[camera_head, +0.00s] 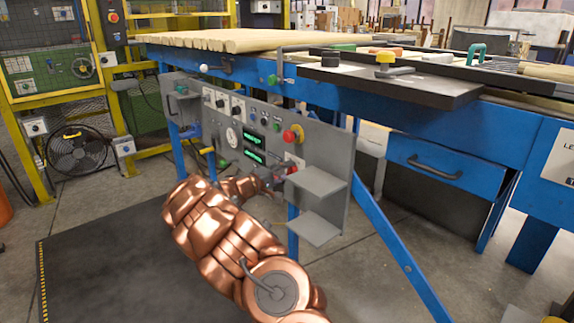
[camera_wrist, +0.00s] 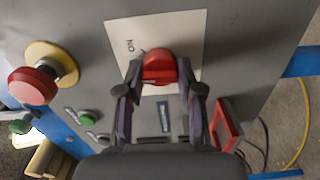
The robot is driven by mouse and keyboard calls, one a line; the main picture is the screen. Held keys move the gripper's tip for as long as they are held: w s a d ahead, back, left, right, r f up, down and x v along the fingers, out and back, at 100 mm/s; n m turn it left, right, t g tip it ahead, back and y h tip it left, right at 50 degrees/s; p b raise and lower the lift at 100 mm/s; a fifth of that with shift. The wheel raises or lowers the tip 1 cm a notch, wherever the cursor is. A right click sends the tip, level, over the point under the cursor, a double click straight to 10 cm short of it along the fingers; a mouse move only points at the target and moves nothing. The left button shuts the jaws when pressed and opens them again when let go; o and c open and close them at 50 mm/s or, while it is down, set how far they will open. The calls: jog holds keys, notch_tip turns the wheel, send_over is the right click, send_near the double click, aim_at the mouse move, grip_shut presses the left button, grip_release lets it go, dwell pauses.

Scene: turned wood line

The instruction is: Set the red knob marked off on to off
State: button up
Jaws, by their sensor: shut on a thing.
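The red knob (camera_wrist: 159,67) sits on a pale plate (camera_wrist: 178,28) on the grey panel in the wrist view. Small dark lettering is printed on the plate beside the knob, but it is too small and turned to read surely. My gripper (camera_wrist: 160,74) has one finger on each side of the knob and is shut on it. The fingers hide part of the knob's sides and the plate's lower part. In the head view my gripper (camera_head: 272,182) is at the panel's lower right, and my arm hides part of the panel there.
A red mushroom button (camera_wrist: 33,85) on a yellow collar and a green button (camera_wrist: 88,117) lie left of the gripper. A red rectangular frame (camera_wrist: 226,122) stands close to the right finger. Grey shelves (camera_head: 318,181) jut out right of my gripper.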

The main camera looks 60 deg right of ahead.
jog(key=n+p, duration=0.4)
jog(key=n, duration=0.1)
jog(key=shift+r+n, duration=0.1)
jog(key=shift+n, duration=0.2)
jog(key=shift+f+n+p, duration=0.2)
jog(key=shift+n+p, duration=1.5)
jog(key=shift+n, duration=0.4)
jog(key=o, duration=1.2)
jog(key=shift+c, duration=0.2)
jog(key=v, duration=1.2)
